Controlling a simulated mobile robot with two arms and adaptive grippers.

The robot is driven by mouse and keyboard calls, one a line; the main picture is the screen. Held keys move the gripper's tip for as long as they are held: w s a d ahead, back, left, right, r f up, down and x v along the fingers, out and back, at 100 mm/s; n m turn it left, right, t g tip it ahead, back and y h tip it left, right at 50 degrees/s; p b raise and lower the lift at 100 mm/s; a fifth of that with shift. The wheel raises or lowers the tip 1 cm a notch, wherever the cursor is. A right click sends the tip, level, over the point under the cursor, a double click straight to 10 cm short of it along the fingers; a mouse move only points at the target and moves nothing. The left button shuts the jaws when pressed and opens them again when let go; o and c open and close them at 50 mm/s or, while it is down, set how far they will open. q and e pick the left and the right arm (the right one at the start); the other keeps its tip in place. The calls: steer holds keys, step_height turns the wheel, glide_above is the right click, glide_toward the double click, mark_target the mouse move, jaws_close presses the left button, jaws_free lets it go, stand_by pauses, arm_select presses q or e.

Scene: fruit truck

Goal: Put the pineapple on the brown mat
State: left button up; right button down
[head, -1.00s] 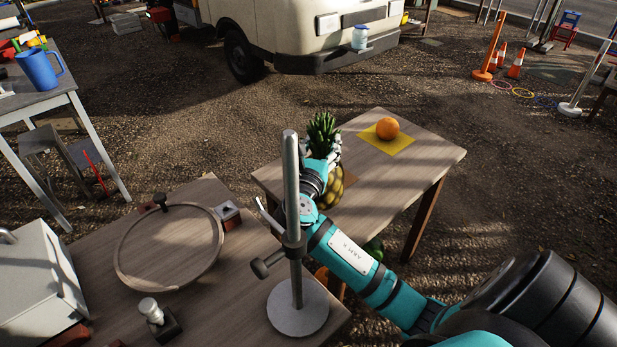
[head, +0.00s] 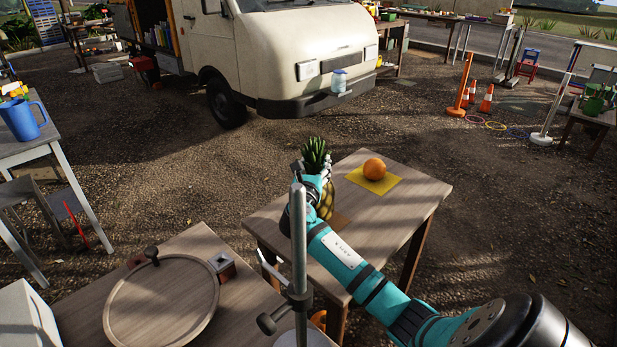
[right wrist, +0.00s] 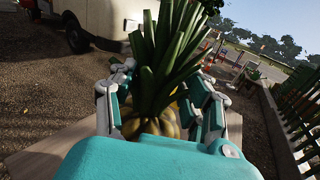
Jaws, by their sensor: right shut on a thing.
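The pineapple (head: 326,203) is upright, with green leaves and a yellow-brown body, at the left part of the small wooden table. My right gripper (head: 322,182) is shut around its upper body. In the right wrist view, the pineapple (right wrist: 160,127) stands between the two fingers, its leaves rising in front of the camera. The brown mat (head: 341,220) shows partly beside the pineapple, and my arm hides some of it. The pineapple's base is partly hidden, so I cannot tell whether it touches the table or mat. My left gripper is not in view.
An orange (head: 374,169) sits on a yellow mat (head: 357,181) on the small table (head: 410,205). A metal stand (head: 299,245) rises in front, by a nearer table with a round wooden frame (head: 112,313). The table's right part is clear.

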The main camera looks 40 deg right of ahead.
steer(key=x, duration=0.2)
steer(key=shift+w+d+r, duration=0.15)
steer(key=shift+d, duration=0.2)
steer(key=shift+f+b, duration=0.3)
steer(key=shift+f, duration=1.45)
steer(key=c, duration=1)
jaws_free()
steer(key=shift+f, duration=0.3)
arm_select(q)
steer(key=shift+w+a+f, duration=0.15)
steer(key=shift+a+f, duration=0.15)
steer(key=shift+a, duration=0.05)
arm_select(e)
steer(key=o, duration=0.4)
steer(key=shift+a+r, duration=0.1)
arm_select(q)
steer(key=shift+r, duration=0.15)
arm_select(e)
steer(key=v, duration=1.2)
